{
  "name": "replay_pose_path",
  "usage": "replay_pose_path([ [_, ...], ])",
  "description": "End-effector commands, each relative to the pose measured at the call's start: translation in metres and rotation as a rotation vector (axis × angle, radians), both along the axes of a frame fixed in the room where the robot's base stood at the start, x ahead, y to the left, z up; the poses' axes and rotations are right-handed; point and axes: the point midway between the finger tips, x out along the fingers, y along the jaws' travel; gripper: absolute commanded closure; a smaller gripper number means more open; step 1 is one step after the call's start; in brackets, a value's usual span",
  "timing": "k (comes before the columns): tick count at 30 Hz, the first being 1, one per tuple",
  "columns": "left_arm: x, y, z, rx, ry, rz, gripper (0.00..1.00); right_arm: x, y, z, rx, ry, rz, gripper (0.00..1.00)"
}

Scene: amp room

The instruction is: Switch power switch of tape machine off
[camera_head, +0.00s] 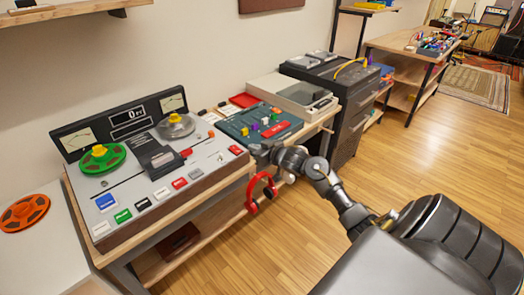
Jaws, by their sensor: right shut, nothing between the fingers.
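The tape machine (118,190) is a light-grey deck on a bench at the left. Which control is the power switch cannot be read. My right gripper (260,150) is shut and empty, just right of this corner; contact cannot be told. Its fingertips are small and partly hidden. My left gripper is not in view.
A dark green control panel (240,128) with coloured knobs sits just behind my right gripper. Red headphones (250,202) hang at the bench's front edge, below the gripper. An orange reel (24,213) lies on a white surface at the left. The wooden floor (420,160) at the right is clear.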

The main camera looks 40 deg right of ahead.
Motion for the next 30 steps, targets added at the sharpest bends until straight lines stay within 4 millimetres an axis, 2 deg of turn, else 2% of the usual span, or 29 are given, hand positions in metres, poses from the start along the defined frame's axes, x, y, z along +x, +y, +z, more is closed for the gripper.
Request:
replay_pose_path([
  [3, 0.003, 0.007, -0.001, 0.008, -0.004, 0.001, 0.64, -0.020, -0.001, 0.001, -0.003, 0.002, 0.001, 1.00],
  [9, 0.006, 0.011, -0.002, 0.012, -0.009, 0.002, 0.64, -0.035, -0.002, 0.004, -0.001, 0.000, 0.000, 1.00],
  [30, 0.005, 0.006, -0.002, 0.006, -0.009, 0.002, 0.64, -0.037, -0.002, 0.005, -0.015, -0.001, 0.005, 1.00],
])
